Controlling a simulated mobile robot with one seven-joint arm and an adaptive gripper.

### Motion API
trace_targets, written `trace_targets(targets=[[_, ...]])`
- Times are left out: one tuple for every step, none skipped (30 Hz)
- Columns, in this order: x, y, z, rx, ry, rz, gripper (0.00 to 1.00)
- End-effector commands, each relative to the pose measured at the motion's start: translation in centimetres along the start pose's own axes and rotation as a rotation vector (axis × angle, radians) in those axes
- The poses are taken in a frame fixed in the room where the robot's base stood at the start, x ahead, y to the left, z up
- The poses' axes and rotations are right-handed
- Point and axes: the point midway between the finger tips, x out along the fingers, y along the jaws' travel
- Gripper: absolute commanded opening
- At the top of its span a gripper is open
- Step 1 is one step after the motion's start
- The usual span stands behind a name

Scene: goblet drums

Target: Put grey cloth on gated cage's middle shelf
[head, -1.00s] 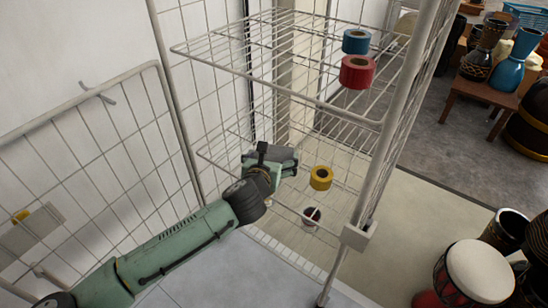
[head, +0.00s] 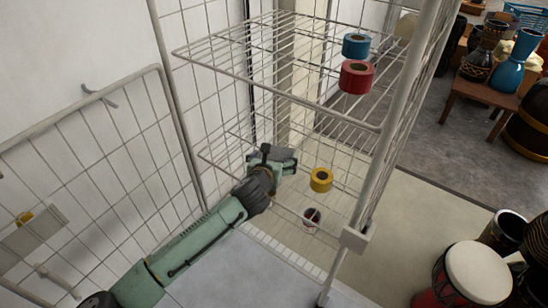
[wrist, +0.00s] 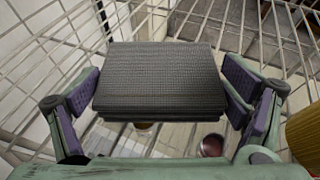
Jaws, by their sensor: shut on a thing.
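The grey cloth (wrist: 162,82) is a dark, folded, ribbed block between my gripper's purple-padded fingers (wrist: 162,92) in the wrist view. My gripper is shut on it. In the head view my gripper (head: 276,160) reaches into the gated cage (head: 368,185) near the level of the middle shelf (head: 232,172), left of a yellow tape roll (head: 321,180). The cloth is hard to make out there. Wire bars show around and beyond the cloth in the wrist view; I cannot tell whether it touches the shelf.
A blue roll (head: 356,46) and a red roll (head: 357,77) stand on the upper shelf (head: 230,55). A dark-centred roll (head: 311,217) sits lower down. The yellow roll also shows close at the right edge of the wrist view (wrist: 304,135). The open gate (head: 95,150) stands left.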

Motion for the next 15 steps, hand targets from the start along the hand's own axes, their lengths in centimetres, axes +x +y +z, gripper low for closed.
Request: trace_targets(targets=[[0.13, -0.03, -0.33, 0.001, 0.0, -0.001, 0.64], [0.12, -0.03, -0.31, 0.001, 0.0, -0.001, 0.92], [0.07, -0.03, -0.2, 0.0, 0.0, -0.001, 0.94], [0.07, -0.03, -0.19, 0.0, 0.0, -0.001, 0.96], [0.07, -0.03, -0.2, 0.0, 0.0, -0.001, 0.98], [0.07, -0.03, -0.2, 0.0, 0.0, -0.001, 1.0], [0.07, -0.03, -0.19, 0.0, 0.0, -0.001, 1.0], [0.07, -0.03, -0.19, 0.0, 0.0, -0.001, 1.0], [0.07, -0.03, -0.19, 0.0, 0.0, -0.001, 1.0], [0.07, -0.03, -0.19, 0.0, 0.0, -0.001, 1.0], [0.07, -0.03, -0.19, 0.0, 0.0, -0.001, 1.0], [0.07, -0.03, -0.19, 0.0, 0.0, -0.001, 1.0], [0.07, -0.03, -0.19, 0.0, 0.0, -0.001, 1.0], [0.07, -0.03, -0.18, 0.0, 0.0, -0.001, 1.0], [0.05, -0.03, -0.14, 0.0, 0.0, -0.001, 1.0]])
